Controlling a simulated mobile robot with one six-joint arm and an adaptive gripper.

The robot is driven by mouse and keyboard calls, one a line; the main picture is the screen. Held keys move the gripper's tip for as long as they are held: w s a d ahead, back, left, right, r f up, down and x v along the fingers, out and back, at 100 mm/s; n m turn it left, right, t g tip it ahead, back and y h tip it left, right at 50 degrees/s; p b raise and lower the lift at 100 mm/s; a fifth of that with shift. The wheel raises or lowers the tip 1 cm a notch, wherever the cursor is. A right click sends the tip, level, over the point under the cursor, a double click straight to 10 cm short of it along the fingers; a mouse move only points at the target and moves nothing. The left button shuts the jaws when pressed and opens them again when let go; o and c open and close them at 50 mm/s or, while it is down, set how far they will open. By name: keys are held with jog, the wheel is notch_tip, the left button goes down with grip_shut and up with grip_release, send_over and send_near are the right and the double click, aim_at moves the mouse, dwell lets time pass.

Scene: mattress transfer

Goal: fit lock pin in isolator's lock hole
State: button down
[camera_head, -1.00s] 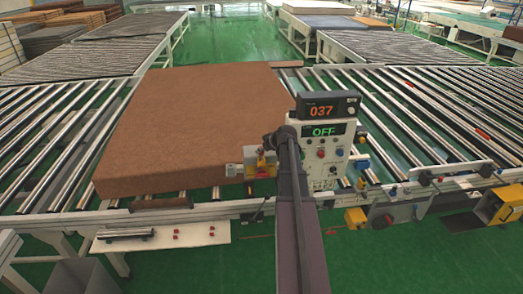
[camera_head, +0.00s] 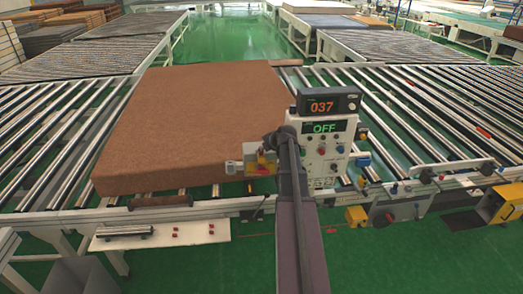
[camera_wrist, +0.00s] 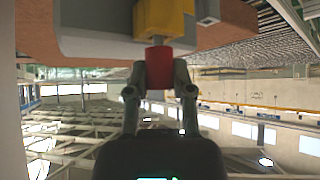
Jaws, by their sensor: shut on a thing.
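My gripper (camera_wrist: 160,72) is shut on the red head of the lock pin (camera_wrist: 158,55) in the wrist view. A short grey stem shows between the red head and the yellow isolator (camera_wrist: 165,18). The pin lines up with the isolator's underside in this picture; the hole is hidden, and I cannot tell how deep the stem sits. In the head view the isolator (camera_head: 266,160) is a small yellow part by a grey box, beside the brown mattress. My arm covers the gripper there, and the pin cannot be made out clearly.
The brown mattress (camera_head: 195,120) lies on the roller conveyor (camera_head: 440,110). A control panel (camera_head: 326,150) showing OFF, with an orange 037 display (camera_head: 328,103) on top, stands right of my arm. A white shelf (camera_head: 200,233) holds a metal cylinder and several small red pieces.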

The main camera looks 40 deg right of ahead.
jog(key=shift+f+b, duration=0.4)
jog(key=shift+c, duration=2)
grip_release()
jog(key=shift+r, duration=0.15)
notch_tip(320, 180, up, 12)
jog(key=p, duration=1.2)
jog(key=a+f+n+y+b, duration=0.1)
jog(key=a+f+b, duration=0.4)
jog(key=a, duration=0.5)
jog(key=s+a+f+n+g+y+b, duration=0.1)
jog(key=a+f+b, duration=0.4)
jog(key=a, duration=0.5)
jog(key=s+a+f+n+g+y+b, duration=0.1)
jog(key=a+f+n+b, duration=0.3)
jog(key=a, duration=0.6)
notch_tip(320, 180, down, 2)
jog(key=shift+f+n+y+b, duration=0.1)
jog(key=shift+n+y+b, duration=0.2)
jog(key=shift+y+b, duration=0.55)
jog(key=shift+s, duration=0.1)
